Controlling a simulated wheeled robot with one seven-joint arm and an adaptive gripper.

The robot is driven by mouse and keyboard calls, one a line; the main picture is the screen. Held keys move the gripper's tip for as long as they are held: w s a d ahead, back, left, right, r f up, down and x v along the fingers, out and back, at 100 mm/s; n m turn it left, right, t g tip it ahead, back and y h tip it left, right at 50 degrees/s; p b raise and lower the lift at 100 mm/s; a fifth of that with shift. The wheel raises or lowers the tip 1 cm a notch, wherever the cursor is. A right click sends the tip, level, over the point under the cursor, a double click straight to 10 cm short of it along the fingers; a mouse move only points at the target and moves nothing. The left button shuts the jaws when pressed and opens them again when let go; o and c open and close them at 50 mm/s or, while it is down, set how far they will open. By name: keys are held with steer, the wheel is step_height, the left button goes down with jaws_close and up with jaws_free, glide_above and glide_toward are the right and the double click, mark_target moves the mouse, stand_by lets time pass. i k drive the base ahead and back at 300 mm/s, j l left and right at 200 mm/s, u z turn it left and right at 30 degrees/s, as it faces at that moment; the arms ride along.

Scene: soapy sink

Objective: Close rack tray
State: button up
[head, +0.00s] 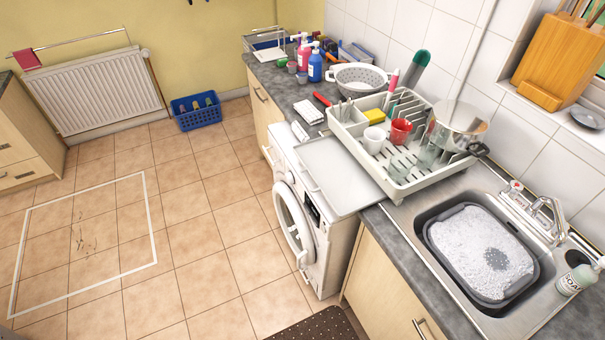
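The dish rack (402,185) is white and stands on the counter left of the sink. Its flat grey tray (335,172) sticks out from the rack's front side, over the top of the washing machine (301,222). The exposed part of the tray looks empty. The rack holds a white mug (374,140), a red mug (400,131), a clear glass (428,155), a yellow sponge (374,116) and a metal pot (459,126). My gripper is not in view.
The washing machine's round door (292,222) stands ajar into the room. A grey basin of suds (484,256) sits in the sink. A dark mat (312,326) lies on the floor; the tiles before the machine are clear. A blue basket (197,112) stands by the wall.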

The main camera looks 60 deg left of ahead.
mark_target(345, 184)
steer(key=u, duration=2.2)
steer(key=i+j, duration=0.15)
steer(key=i, duration=1.05)
steer(key=j+u, duration=0.05)
